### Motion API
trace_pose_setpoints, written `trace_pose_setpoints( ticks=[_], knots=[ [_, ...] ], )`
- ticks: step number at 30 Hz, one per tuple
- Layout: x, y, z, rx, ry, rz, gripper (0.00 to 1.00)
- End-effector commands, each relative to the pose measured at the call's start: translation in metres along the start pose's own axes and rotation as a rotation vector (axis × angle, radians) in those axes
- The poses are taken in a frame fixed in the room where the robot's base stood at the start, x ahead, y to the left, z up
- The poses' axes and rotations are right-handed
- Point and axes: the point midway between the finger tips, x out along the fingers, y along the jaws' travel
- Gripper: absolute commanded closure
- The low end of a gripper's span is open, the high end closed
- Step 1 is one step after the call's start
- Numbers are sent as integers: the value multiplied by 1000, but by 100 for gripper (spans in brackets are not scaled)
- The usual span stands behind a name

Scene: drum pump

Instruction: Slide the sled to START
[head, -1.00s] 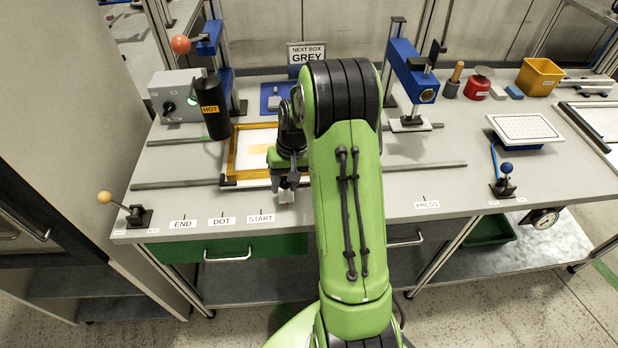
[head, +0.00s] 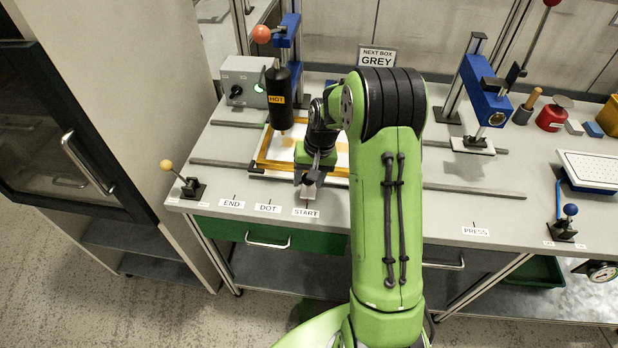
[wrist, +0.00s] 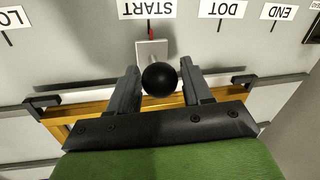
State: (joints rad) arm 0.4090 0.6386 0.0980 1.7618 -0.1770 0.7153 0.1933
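The sled, an orange frame (head: 262,160) around a white plate, lies on the bench rails with its left part under the black HOT cylinder (head: 281,95). A grey tab (wrist: 151,50) with a black ball knob (wrist: 160,78) sticks out from its front. In the head view, my gripper (head: 311,180) is just behind the START label (head: 306,212). In the wrist view, a red pointer on the tab is about in line with the tick of the START label (wrist: 147,8).
The DOT (head: 268,208) and END (head: 231,204) labels lie to the left along the front edge. A yellow-knobbed lever (head: 188,185) stands at the front left corner. A blue press (head: 487,100) stands to the right. My arm hides part of the bench.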

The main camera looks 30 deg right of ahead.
Motion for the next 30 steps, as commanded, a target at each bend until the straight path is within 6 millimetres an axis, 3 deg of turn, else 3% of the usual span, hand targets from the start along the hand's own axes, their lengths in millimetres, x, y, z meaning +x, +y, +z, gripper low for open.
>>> trace_pose_setpoints(
  ticks=[2,9,13,24,30],
  knots=[
    [0,0,0,0,-2,0,38],
    [1,0,1,-1,-5,0,38],
    [-11,0,1,-1,-3,-1,38],
    [-114,0,0,0,1,0,38],
    [-151,0,0,0,-2,-1,38]
  ],
)
